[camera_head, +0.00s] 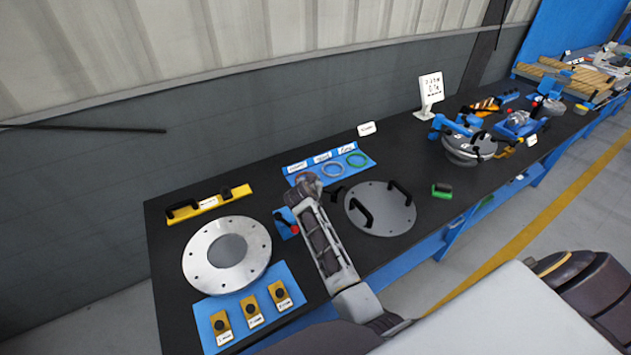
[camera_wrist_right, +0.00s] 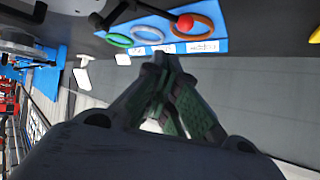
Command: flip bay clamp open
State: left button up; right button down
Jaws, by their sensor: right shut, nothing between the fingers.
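The likely bay clamp is a small toggle clamp with a red knob (camera_head: 294,229) on a blue base, on the black bench beside my right arm, between the flanged ring and the grey round lid. A red ball (camera_wrist_right: 185,22) on a black lever shows at the top of the right wrist view, beyond my fingers. I cannot tell whether the clamp is open or closed. My right gripper (camera_wrist_right: 167,62) is shut and empty, apart from the red ball in that picture. The right arm partly hides the area by the clamp in the head view. My left gripper is not in view.
A blue ring board (camera_head: 367,168) with coloured rings lies behind the arm. A silver flanged ring (camera_head: 199,266) and a blue tray with several yellow blocks (camera_head: 254,312) are left. The grey lid (camera_head: 376,222) with black handles is right. A green-handled object (camera_head: 442,191) lies farther right.

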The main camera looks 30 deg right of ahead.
jog(key=shift+s+a+r, duration=0.3)
jog(key=shift+s+a, duration=0.1)
jog(key=shift+s, duration=0.15)
dwell(0.4)
